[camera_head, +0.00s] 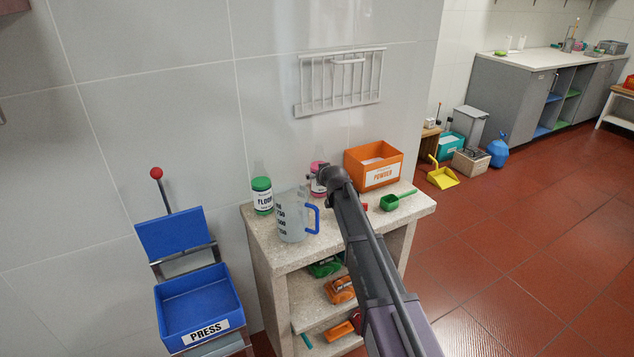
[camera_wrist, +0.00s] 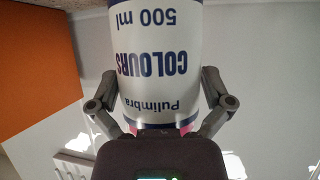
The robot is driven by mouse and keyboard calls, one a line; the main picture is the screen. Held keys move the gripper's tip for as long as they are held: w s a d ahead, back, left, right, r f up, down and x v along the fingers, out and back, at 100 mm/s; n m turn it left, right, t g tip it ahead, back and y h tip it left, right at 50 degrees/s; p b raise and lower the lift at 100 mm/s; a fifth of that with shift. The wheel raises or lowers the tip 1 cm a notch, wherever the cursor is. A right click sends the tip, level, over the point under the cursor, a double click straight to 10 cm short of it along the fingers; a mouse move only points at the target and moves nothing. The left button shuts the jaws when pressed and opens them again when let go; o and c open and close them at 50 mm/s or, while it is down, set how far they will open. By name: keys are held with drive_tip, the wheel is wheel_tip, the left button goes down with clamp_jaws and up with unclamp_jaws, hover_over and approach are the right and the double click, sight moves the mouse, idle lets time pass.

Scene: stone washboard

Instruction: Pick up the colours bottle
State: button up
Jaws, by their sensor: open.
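The colours bottle (camera_wrist: 155,45) fills the middle of the wrist view, its white label upside down and reading "COLOURS 500 ml". In the head view it is the pink-capped bottle (camera_head: 317,184) on the stone shelf unit, partly hidden by my arm. My gripper (camera_wrist: 160,85) is open, with one finger on each side of the bottle. I cannot tell whether either finger touches it. In the head view my gripper (camera_head: 322,177) is at the bottle and mostly hides it.
A clear measuring jug (camera_head: 292,218) with a blue handle and a green-capped floor bottle (camera_head: 262,197) stand left of it. An orange powder box (camera_head: 374,166) and green scoop (camera_head: 397,200) are to the right. A blue press bucket (camera_head: 198,300) stands at left; a rack (camera_head: 340,84) hangs above.

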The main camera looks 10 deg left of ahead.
sight(320, 149)
idle(0.3)
drive_tip(key=c, duration=1)
drive_tip(key=shift+o, duration=0.2)
drive_tip(key=shift+r, duration=0.25)
wheel_tip(320, 149, up, 10)
drive_tip(key=p, duration=1)
drive_tip(key=shift+f, duration=0.2)
